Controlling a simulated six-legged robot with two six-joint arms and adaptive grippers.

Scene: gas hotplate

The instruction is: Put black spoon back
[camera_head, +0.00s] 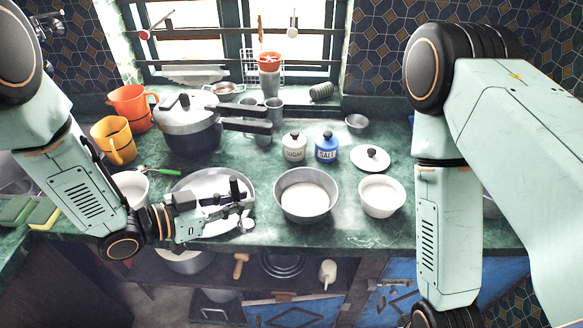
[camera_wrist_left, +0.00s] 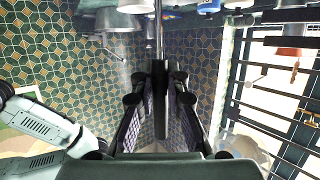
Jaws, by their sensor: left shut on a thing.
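My left gripper (camera_head: 240,195) is over the wide metal pan (camera_head: 182,190) on the counter. It is shut on the black spoon, whose dark handle (camera_wrist_left: 160,105) lies between the fingers (camera_wrist_left: 160,88) in the left wrist view. A thin shaft runs from the handle to the top of that view. In the head view a small round end (camera_head: 248,224) shows just below the gripper, perhaps the spoon's bowl. My right gripper is not in view; only its arm shows at the right.
A window rail (camera_head: 220,33) with hanging utensils (camera_head: 293,28) is at the back. A pressure cooker (camera_head: 190,130), orange mugs (camera_head: 118,140), a metal bowl (camera_head: 305,215), a white bowl (camera_head: 382,200) and sugar (camera_head: 294,148) and salt (camera_head: 326,148) jars crowd the counter. Bare counter shows near the front right.

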